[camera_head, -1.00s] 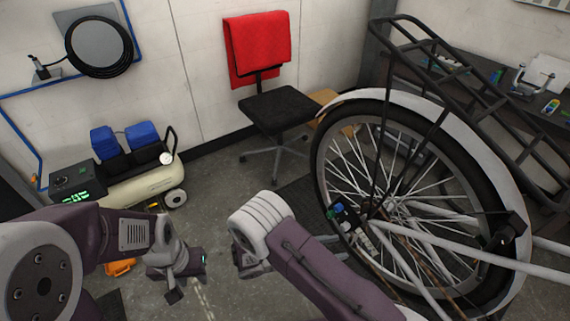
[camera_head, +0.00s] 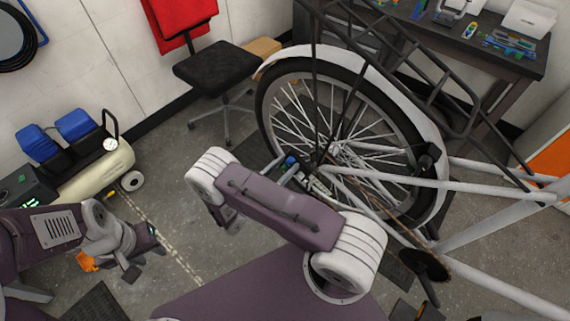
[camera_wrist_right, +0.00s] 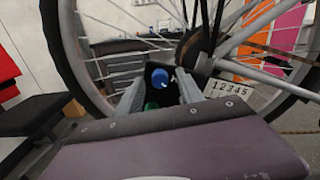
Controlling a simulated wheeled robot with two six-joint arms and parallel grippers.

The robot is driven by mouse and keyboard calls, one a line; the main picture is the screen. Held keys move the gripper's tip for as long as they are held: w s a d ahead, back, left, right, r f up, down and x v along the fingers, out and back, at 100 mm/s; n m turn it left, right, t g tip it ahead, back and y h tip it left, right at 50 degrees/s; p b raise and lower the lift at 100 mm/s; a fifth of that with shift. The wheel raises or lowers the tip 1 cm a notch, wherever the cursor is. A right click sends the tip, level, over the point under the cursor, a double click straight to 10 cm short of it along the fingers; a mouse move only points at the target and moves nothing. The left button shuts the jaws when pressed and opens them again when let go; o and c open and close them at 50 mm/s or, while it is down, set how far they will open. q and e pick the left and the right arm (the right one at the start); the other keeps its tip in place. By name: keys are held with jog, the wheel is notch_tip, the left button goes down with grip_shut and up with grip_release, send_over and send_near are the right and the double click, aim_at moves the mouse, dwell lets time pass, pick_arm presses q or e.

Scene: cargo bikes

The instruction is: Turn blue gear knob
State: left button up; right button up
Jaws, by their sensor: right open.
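The blue gear knob (camera_wrist_right: 160,79) shows in the right wrist view, on a dark block close to the rear wheel hub. A green knob (camera_wrist_right: 152,105) sits just below it, partly hidden by my gripper body. In the head view the blue knob (camera_head: 290,161) is a small spot left of the hub. My right gripper (camera_wrist_right: 160,90) is open, with one finger on each side of the blue knob in the picture; I cannot tell whether they touch it. My forearm mostly hides this gripper in the head view. My left gripper (camera_head: 146,248) is low at the left, away from the bike; its jaws are unclear.
The bike's rear wheel (camera_head: 262,112) and pale frame tubes (camera_head: 450,185) crowd the right side. A black chair (camera_head: 215,68), an air compressor (camera_head: 105,168) and a workbench (camera_head: 500,62) stand around. Floor between compressor and wheel is clear.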

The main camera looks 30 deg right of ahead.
grip_shut()
jog(key=shift+n, duration=0.3)
jog(key=n, duration=0.5)
jog(key=shift+b, duration=0.3)
jog(key=n, duration=0.6)
dwell(0.4)
grip_release()
